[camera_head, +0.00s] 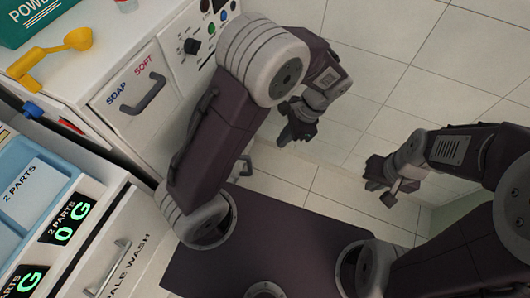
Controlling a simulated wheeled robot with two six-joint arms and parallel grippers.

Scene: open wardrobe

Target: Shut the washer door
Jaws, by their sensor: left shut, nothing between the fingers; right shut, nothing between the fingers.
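The white washer (170,90) stands at the upper left, with a drawer marked SOAP and SOFT (140,90) and a control panel with knobs (200,35). I cannot make out its door clearly; my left arm covers much of the washer's front. My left gripper (284,138) is shut and empty, in front of the washer and right of its panel, over the pale tiles. My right gripper (376,187) is shut and empty, further right and away from the washer. Neither gripper visibly touches the washer.
A yellow scoop (50,58) and a teal powder box (28,15) are on the washer top. At lower left is a white and blue unit (35,185) with green displays (65,220) and a handled drawer (120,255). Tiled floor (430,90) is open at right.

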